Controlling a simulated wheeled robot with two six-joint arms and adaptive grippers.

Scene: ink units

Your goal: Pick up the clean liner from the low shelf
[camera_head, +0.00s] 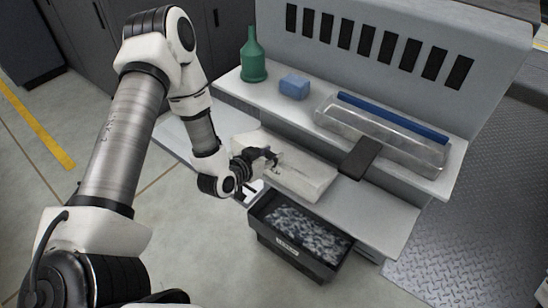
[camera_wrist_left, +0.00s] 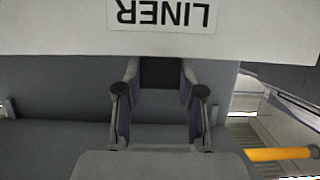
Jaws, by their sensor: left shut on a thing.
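The liner is a long off-white block (camera_head: 305,178) at the low shelf (camera_head: 375,212) of the grey unit. I cannot tell whether it rests on the shelf or is just above it. In the left wrist view its pale side (camera_wrist_left: 60,28) fills the top, with an upside-down LINER label. My left gripper (camera_head: 270,157) is shut on the liner at its near left side. In the left wrist view the gripper's fingers (camera_wrist_left: 160,95) reach up to the liner's edge, and the contact itself is hidden. My right gripper is in neither view.
A black bin (camera_head: 262,228) of grey shreds stands below the shelf front. A black flat piece (camera_head: 360,157) lies right of the liner.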

